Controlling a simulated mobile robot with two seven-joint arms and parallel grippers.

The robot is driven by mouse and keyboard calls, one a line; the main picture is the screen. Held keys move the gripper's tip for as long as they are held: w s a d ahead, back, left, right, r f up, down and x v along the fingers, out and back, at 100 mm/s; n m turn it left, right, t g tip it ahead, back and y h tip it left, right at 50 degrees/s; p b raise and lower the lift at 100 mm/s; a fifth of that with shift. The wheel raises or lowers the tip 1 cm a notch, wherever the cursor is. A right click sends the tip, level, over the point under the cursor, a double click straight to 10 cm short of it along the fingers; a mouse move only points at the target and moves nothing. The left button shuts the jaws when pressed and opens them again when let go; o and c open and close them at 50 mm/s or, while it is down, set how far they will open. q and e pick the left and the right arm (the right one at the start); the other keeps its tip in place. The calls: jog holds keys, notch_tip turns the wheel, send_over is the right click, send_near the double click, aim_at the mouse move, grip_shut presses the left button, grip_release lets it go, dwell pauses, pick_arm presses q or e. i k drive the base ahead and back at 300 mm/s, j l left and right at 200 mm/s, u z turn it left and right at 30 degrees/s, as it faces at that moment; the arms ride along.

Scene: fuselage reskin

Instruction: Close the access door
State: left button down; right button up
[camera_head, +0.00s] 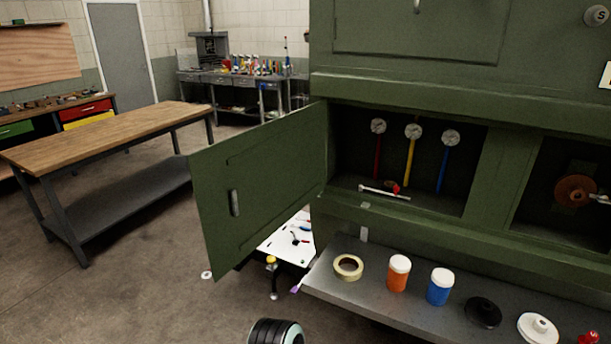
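The green access door (265,165) stands wide open. It is hinged at the left side of the opening in the green fuselage panel (400,222) and swings out to the left, towards me. Neither of my grippers shows in the head view.
A grey shelf (385,308) below the opening bears a tape roll (348,267), an orange jar (398,274), a blue jar (440,286) and lids. A white tool cart (291,240) is partly hidden behind the door. A wooden workbench (110,135) stands left, with bare floor between.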

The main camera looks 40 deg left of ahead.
aim_at(275, 167)
jog(key=k+j, duration=0.1)
jog(key=j, duration=0.25)
jog(key=k+j, duration=0.1)
jog(key=j, duration=0.25)
jog(key=i+j, duration=0.1)
jog(key=j, duration=0.85)
jog(key=i+j, duration=0.1)
jog(key=j, duration=0.85)
jog(key=k, duration=0.3)
jog(key=j+z, duration=0.15)
jog(key=i+l, duration=0.05)
